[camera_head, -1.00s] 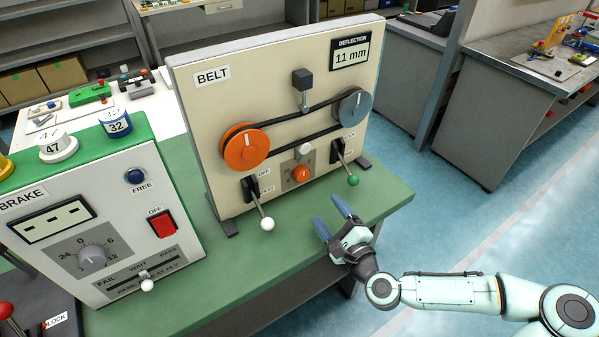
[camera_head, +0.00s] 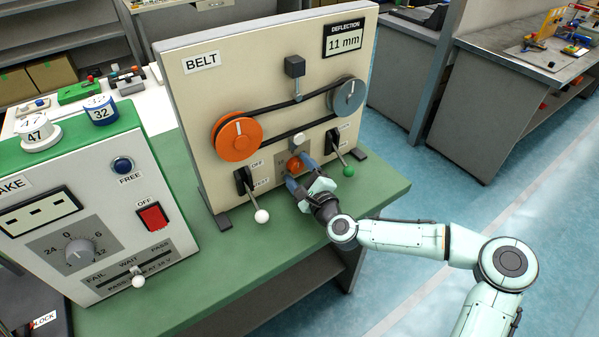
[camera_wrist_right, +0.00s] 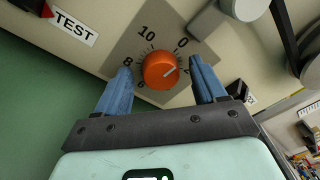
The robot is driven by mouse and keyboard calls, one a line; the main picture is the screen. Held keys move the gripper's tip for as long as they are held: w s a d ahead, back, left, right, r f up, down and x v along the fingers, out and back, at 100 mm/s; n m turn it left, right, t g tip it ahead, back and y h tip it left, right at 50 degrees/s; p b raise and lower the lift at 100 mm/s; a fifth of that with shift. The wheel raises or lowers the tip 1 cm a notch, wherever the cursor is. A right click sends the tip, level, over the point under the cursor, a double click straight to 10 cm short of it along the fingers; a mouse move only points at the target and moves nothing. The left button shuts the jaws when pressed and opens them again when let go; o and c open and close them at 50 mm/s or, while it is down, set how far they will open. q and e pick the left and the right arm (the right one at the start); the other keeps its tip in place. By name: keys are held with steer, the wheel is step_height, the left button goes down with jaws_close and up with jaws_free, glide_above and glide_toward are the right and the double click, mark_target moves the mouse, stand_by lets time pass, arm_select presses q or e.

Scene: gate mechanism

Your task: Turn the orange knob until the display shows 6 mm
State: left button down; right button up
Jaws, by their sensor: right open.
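The orange knob (camera_head: 295,164) sits low on the cream BELT panel (camera_head: 205,120). The deflection display (camera_head: 345,42) at the panel's top right reads 11 mm. My left gripper is not in view.
A white-tipped lever (camera_head: 261,216) stands left of the knob and a green-tipped lever (camera_head: 348,171) right of it, both close to my right gripper. The BRAKE box (camera_head: 90,215) stands at left. The green table (camera_head: 225,270) is clear in front.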

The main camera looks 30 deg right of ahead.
steer(key=c, duration=1.1)
steer(key=shift+o, duration=0.2)
